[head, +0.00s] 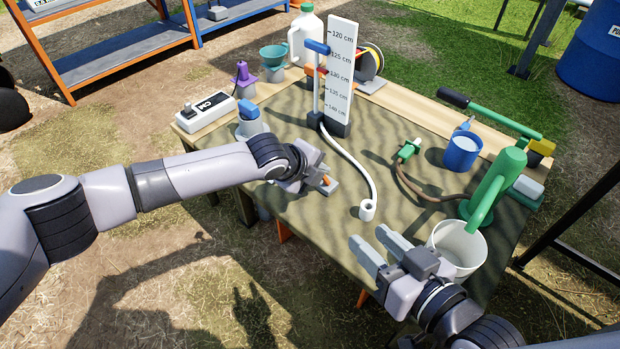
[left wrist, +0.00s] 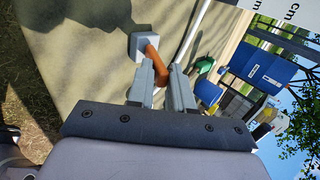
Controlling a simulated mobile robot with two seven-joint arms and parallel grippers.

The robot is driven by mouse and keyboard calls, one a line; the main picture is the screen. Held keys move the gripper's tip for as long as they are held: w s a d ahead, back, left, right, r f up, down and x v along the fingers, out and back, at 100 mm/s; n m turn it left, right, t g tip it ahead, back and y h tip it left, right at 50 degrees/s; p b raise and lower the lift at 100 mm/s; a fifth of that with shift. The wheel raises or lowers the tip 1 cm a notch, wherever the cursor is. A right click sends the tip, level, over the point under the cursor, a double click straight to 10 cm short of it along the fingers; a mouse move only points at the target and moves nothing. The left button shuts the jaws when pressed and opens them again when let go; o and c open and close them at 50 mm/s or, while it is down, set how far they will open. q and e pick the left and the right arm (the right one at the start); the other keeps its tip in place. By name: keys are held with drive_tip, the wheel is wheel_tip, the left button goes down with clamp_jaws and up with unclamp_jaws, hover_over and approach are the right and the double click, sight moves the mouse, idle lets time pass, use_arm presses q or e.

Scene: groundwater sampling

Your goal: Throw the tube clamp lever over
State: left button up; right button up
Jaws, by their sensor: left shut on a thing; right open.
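The orange tube clamp lever (left wrist: 157,66) rises from a small pale grey block (left wrist: 143,43) in the left wrist view. My left gripper (left wrist: 166,82) is shut on the lever, with a finger on each side of it. In the head view the left gripper (head: 318,176) is low over the table's near left part, and a bit of the orange lever (head: 326,180) shows at its tips. The fingers hide much of the clamp there. My right gripper (head: 368,246) is open and empty over the front edge, left of a white bucket (head: 452,238).
A white hose (head: 362,165) curves from the scale board (head: 341,70) to the table middle. A green pump (head: 490,190), a blue cup (head: 462,151) and a green-ended brown hose (head: 408,152) stand right. A white meter box (head: 206,110) is at left.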

use_arm(q)
drive_tip(key=shift+o, duration=0.2)
drive_tip(key=shift+w+d+r, duration=0.4)
drive_tip(key=shift+o, duration=0.4)
drive_tip(key=shift+w+d+g+y+b, duration=0.5)
drive_tip(key=shift+w+d+b, duration=0.1)
drive_tip(key=shift+b, duration=0.6)
drive_tip(key=shift+w+d+r+b, duration=0.15)
drive_tip(key=shift+w+b, duration=0.05)
drive_tip(key=shift+b, duration=0.15)
drive_tip(key=shift+r, duration=0.3)
drive_tip(key=o, duration=0.7)
drive_tip(key=shift+d+f, duration=0.1)
drive_tip(key=shift+c, duration=0.2)
drive_tip(key=shift+f, duration=0.1)
